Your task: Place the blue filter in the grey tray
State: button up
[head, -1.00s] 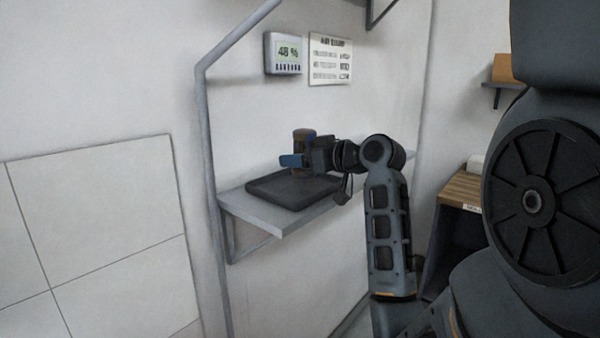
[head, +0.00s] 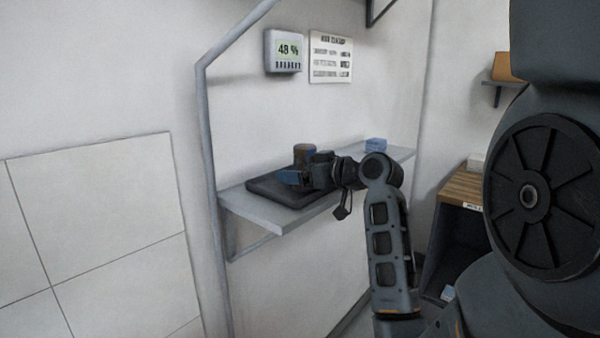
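The grey tray (head: 262,187) is dark, shallow and lies on the left part of the wall shelf. My gripper (head: 297,177) is low over the tray, with its blue fingers pointing left. It is shut on a brown cylinder (head: 304,152), which stands upright; its lower part is hidden behind the fingers. I cannot tell whether the cylinder touches the tray floor. A small light-blue block (head: 375,144), the only blue loose thing I see, sits on the shelf further right, behind my arm and apart from the gripper. It appears to be the blue filter.
The grey wall shelf (head: 270,216) has a free strip in front of the tray. A slanted shelf post (head: 207,140) stands at its left end. A humidity display (head: 284,52) and a notice (head: 330,58) hang above. A wood-topped cabinet (head: 462,188) is at the right.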

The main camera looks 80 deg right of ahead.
jog(key=shift+r, duration=0.2)
jog(key=v, duration=1.2)
jog(key=shift+b, duration=0.45)
jog(key=shift+f, duration=0.1)
